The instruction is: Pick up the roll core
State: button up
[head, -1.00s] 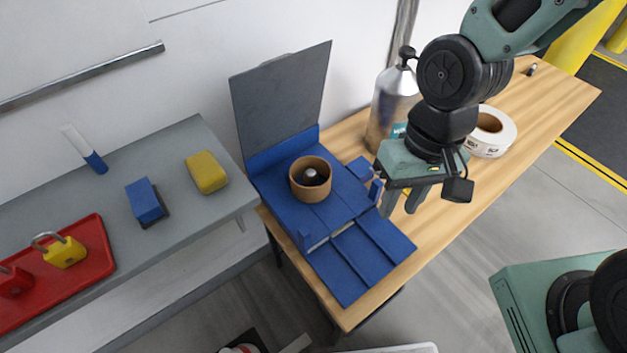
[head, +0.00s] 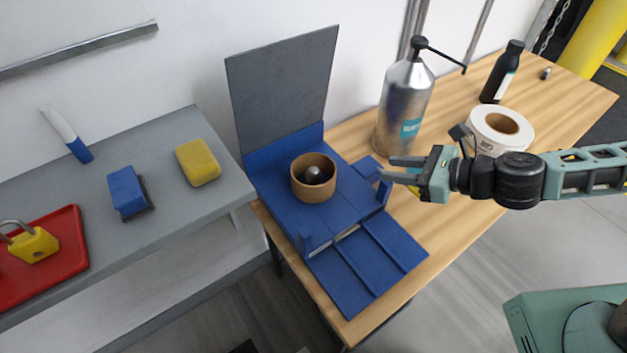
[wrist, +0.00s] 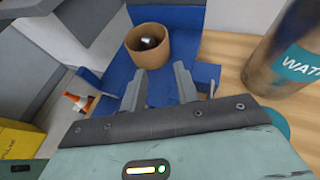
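The roll core (head: 313,183), a short brown cardboard ring, stands upright on the blue stand (head: 275,172) on the wooden table. A dark post with a shiny rounded tip shows inside it. In the wrist view the roll core (wrist: 166,47) is beyond the fingertips, near the top middle. My gripper (head: 391,168) is to the right of the roll core in the head view, apart from it, with its fingers pointing left towards it. In the wrist view my gripper (wrist: 160,85) has its two fingers spread with nothing between them.
A metal pump bottle (head: 405,105) stands behind my gripper. A label roll (head: 480,132) and a black bottle (head: 501,75) are on the table (head: 560,100). A grey panel (head: 282,85) rises behind the stand. A grey shelf (head: 100,160) at left holds a yellow sponge (head: 198,162).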

aim_at(327, 156)
jog(key=shift+m+t, duration=0.3)
jog(key=shift+m, duration=0.1)
jog(key=x, duration=0.5)
jog(key=p+x, duration=0.1)
jog(key=x, duration=0.5)
jog(key=w+p+x, duration=0.1)
jog(key=x, duration=0.5)
jog(key=shift+d, duration=0.2)
grip_shut()
